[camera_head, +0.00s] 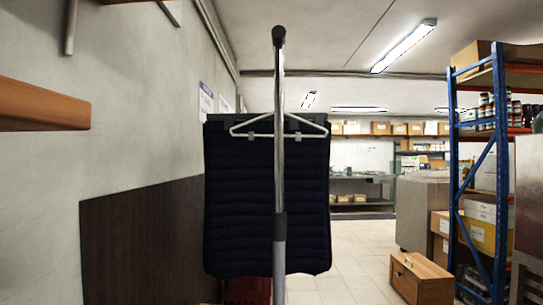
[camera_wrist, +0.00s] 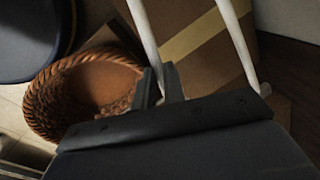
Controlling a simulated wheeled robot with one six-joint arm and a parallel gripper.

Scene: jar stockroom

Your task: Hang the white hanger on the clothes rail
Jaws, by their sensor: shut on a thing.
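The white hanger (camera_head: 244,128) shows in the head view in front of a dark quilted piece (camera_head: 240,215). Its hook is not visible, and the post crosses its middle. The clothes rail is seen nearly end-on: a dark end cap (camera_head: 279,35) tops its chrome post (camera_head: 280,90). In the wrist view, my gripper (camera_wrist: 161,82) is shut with its fingers close together at a white rod. Two white rods of the hanger (camera_wrist: 238,42) run up from there. My gripper does not show in the head view. I cannot tell whether the hanger touches the rail.
A wooden shelf (camera_head: 40,106) juts from the left wall. A blue rack (camera_head: 499,150) with boxes and jars stands at the right, with a wooden box (camera_head: 421,280) beside it. Open floor (camera_head: 350,250) lies between. A woven basket (camera_wrist: 45,105) and a cardboard box (camera_wrist: 200,65) show below.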

